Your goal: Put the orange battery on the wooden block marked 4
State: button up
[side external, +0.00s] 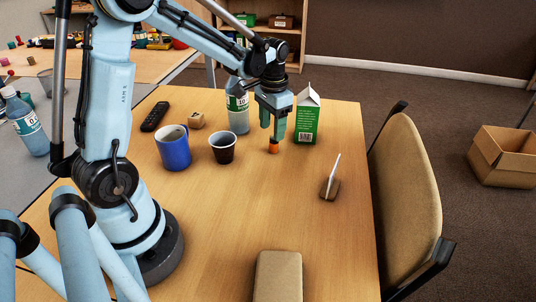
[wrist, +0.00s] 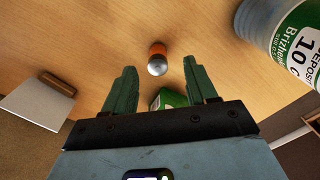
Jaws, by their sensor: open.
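The orange battery (side external: 273,147) appears to stand upright on the wooden table, just below my gripper (side external: 273,130). In the wrist view, the battery (wrist: 157,50) shows an orange body and a silver end, beyond and between the fingertips. My gripper (wrist: 159,67) is open with nothing between its fingers. A small wooden block (side external: 196,120) with a dark mark lies behind the blue mug; I cannot read the mark. Another wooden block (side external: 330,192) holds a white card, seen edge-on, to the right of the battery; the card's face is hidden in the side view.
A green and white carton (side external: 306,118) stands close to the right of my gripper, and a bottle (side external: 238,110) close to the left.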

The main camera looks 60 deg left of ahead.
aim_at(274, 144)
jog(key=shift+w+d+f, duration=0.1)
jog(key=shift+w+f, duration=0.05)
jog(key=shift+f, duration=1.05)
jog(key=shift+w+f, duration=0.1)
jog(key=shift+f, duration=1.05)
grip_shut()
